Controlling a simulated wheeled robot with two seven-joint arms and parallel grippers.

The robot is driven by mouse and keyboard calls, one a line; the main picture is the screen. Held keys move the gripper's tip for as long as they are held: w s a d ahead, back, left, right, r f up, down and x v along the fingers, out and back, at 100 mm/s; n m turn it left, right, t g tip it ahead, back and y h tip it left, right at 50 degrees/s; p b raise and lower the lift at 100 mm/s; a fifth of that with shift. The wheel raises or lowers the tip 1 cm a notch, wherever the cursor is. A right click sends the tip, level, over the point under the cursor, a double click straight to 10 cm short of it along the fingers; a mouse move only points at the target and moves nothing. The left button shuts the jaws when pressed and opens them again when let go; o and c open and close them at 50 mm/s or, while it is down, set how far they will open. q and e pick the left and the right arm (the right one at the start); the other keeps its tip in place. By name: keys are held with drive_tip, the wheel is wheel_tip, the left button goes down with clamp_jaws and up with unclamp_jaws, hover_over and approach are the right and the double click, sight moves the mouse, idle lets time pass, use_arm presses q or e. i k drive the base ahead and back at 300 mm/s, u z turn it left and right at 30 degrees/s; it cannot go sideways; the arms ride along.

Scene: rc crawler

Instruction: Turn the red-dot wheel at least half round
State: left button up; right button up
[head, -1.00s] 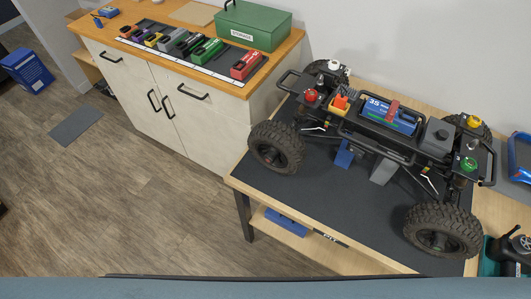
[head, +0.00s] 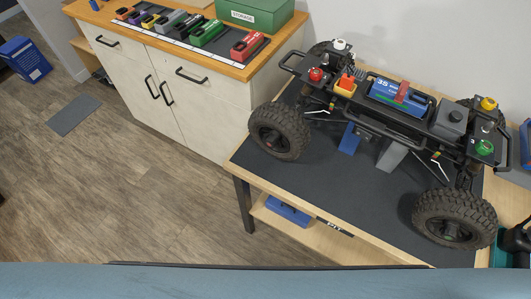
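The RC crawler (head: 400,125) stands on a dark mat on the wooden bench, raised on blue and grey supports. Its near left wheel (head: 279,131) is black and knobbly, below the red cap (head: 317,74), with a faint reddish spot near its hub. The near right wheel (head: 455,219) is below the green cap (head: 484,147) and shows a small greenish spot at its hub. The far wheels are mostly hidden behind the chassis. Neither of my grippers is in view.
The bench (head: 310,240) has a lower shelf with a blue object (head: 288,210). A cabinet (head: 190,95) at the back left carries a row of coloured packs and a green box (head: 256,12). The floor (head: 130,190) left of the bench is open.

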sight(279, 129)
drive_tip(key=z, duration=1.95)
drive_tip(key=k, duration=1.1)
drive_tip(key=u, duration=1.95)
drive_tip(key=i, duration=0.5)
drive_tip(key=u, duration=0.05)
